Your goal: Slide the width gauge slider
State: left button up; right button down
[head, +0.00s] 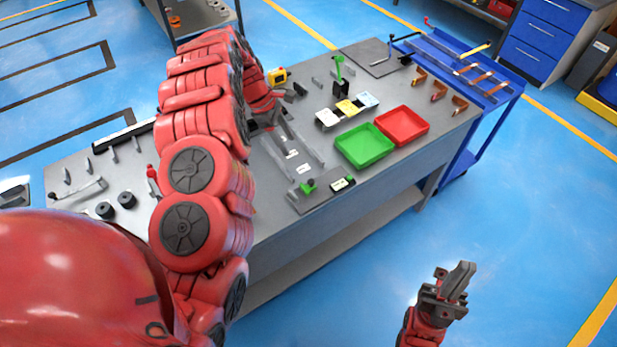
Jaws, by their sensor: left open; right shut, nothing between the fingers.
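A small grey plate (322,197) lies at the bench's front edge. It carries a green-knobbed part (308,186) at its left and a dark block with a pale label (343,184) at its right. This looks like the width gauge and its slider, though I cannot be sure. My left gripper (274,126) is open over the bench, behind and left of the plate, by two grey bars (306,150); its fingertips are hard to make out. My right gripper (459,281) is shut and empty, over the floor in front of the bench.
Green (365,147) and red (402,126) trays sit right of the bars. Behind them are a labelled strip (347,109) and a green-handled tool (340,78). A blue cart (480,75) adjoins the bench's right end. My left arm hides part of the bench.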

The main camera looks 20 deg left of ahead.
pick_arm(q)
jog(key=b, duration=0.5)
send_near(311, 181)
jog(key=p+x, duration=0.2)
jog(key=x, duration=0.4)
jog(key=shift+d+f, duration=0.15)
jog(key=shift+f, duration=0.25)
jog(key=shift+d+f, duration=0.3)
jog(key=shift+f, duration=0.3)
grip_shut()
